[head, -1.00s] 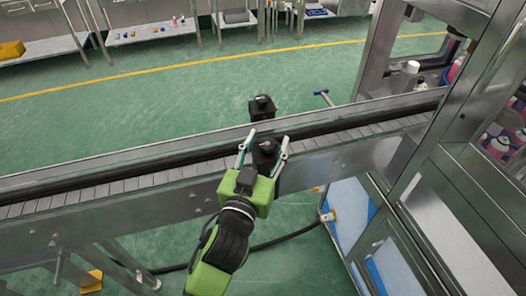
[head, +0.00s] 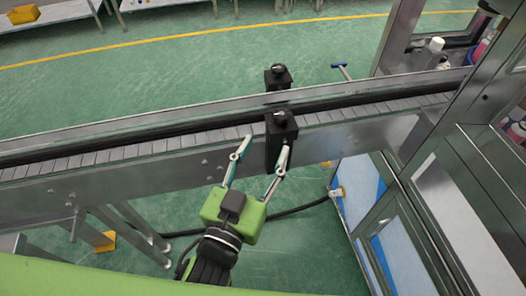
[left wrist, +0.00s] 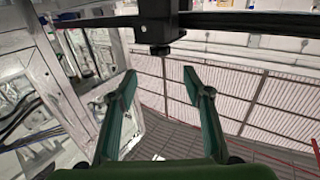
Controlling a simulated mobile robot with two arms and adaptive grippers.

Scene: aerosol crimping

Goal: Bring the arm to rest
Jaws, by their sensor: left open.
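My left gripper (head: 264,150) is green with pale fingers. In the head view it is just below the near side of the conveyor (head: 150,148), its fingers pointing up toward a black block-shaped device (head: 282,135) on the conveyor's near rail. The fingers are spread and hold nothing; the right fingertip overlaps the device in the picture, and I cannot tell if they touch. In the left wrist view the left gripper (left wrist: 158,85) also shows open and empty, with a dark fitting (left wrist: 158,25) above and beyond the fingertips. My right gripper is not in view.
A second black device (head: 278,77) is on the far rail. A metal machine frame (head: 470,140) with a white-capped can (head: 436,46) inside stands at the right. A dark hose (head: 300,207) runs below the conveyor. Green floor (head: 200,65) beyond the conveyor is mostly clear.

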